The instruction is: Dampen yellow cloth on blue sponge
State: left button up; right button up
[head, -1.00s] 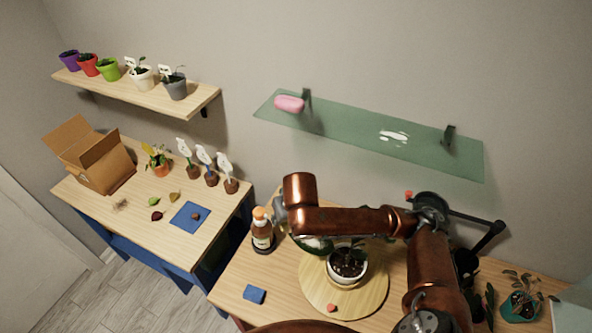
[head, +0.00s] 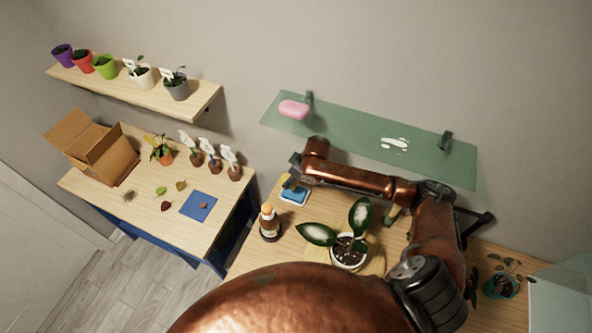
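The blue sponge (head: 295,197) lies in a pale-edged holder at the back left of the right-hand table. My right gripper (head: 291,179) is at its back left edge, at the end of the arm reaching in from the right. A small yellow cloth (head: 288,184) shows at its fingertips, and the gripper appears shut on it. The cloth is just over the sponge's back edge; I cannot tell whether they touch. My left gripper is not in view.
An orange-capped brown bottle (head: 269,223) stands in front of the sponge. A glass shelf (head: 350,135) with pink soap (head: 293,109) hangs behind my arm.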

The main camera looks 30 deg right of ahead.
aim_at(296, 193)
jog(key=shift+w+d+f+n+p, duration=0.1)
jog(key=shift+d+f+n+p, duration=0.15)
jog(key=shift+d, duration=0.25)
jog(key=shift+d+f+n+p, duration=0.15)
jog(key=shift+d+p, duration=0.2)
jog(key=shift+d, duration=0.15)
jog(key=shift+d+f, duration=0.15)
jog(key=shift+f, duration=0.25)
pick_arm(q)
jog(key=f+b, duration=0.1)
jog(key=b, duration=0.1)
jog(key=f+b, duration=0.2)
jog(key=b, duration=0.1)
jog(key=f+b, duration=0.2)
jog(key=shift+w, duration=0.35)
pick_arm(e)
notch_tip(296, 193, down, 6)
jog(key=shift+r, duration=0.1)
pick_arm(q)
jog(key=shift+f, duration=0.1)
pick_arm(e)
jog(key=shift+f, duration=0.5)
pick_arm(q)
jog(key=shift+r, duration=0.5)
pick_arm(e)
jog(key=shift+f, duration=0.15)
dwell(1.2)
